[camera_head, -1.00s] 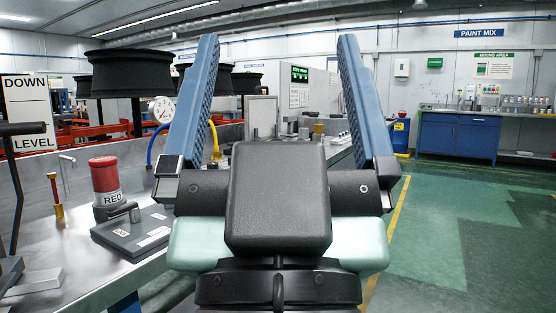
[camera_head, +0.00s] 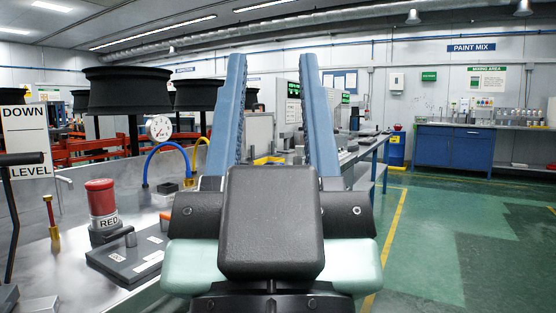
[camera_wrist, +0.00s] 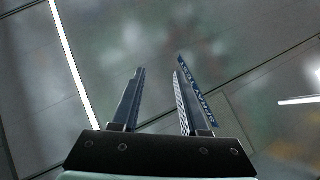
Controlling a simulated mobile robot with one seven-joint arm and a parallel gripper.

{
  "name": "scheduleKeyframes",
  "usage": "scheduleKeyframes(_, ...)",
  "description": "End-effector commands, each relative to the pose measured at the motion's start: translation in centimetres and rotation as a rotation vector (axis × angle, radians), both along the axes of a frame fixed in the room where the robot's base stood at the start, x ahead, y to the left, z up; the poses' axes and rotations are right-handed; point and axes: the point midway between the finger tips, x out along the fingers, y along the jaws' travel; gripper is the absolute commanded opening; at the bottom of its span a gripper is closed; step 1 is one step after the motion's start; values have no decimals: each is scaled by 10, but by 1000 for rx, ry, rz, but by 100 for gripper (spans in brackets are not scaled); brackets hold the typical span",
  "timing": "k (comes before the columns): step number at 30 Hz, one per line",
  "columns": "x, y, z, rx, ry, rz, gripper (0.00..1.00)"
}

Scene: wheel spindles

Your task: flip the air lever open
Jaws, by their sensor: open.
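My gripper (camera_head: 272,60) stands upright in the middle of the head view, with its two blue fingers apart and nothing between them. In the wrist view my gripper (camera_wrist: 160,72) is also open and empty, against a blurred grey background. A pressure gauge (camera_head: 159,128) with a white face stands on the bench, left of my fingers. A blue hose (camera_head: 153,158) and a yellow hose (camera_head: 197,155) curve near it. I cannot tell which part is the air lever. My gripper touches none of these.
The metal bench (camera_head: 68,262) fills the left side. It carries a red cylinder marked RED (camera_head: 101,200) and a grey plate (camera_head: 130,258). A black handle (camera_head: 18,159) rises at far left. Green floor (camera_head: 440,240) is clear at right.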

Motion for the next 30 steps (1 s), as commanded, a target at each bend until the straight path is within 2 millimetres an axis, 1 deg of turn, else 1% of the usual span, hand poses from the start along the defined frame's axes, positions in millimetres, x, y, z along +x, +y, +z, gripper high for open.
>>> scheduleKeyframes(1,0,0,21,0,0,0,33)
scheduleKeyframes(5,0,0,60,0,-1,0,10)
scheduleKeyframes(6,0,0,73,0,-1,0,3)
scheduleKeyframes(7,0,0,84,0,-1,0,0)
scheduleKeyframes(12,0,0,142,-1,-1,1,0)
scheduleKeyframes(29,0,1,328,-1,-1,2,0)
scheduleKeyframes(30,0,1,341,-1,-1,2,0)
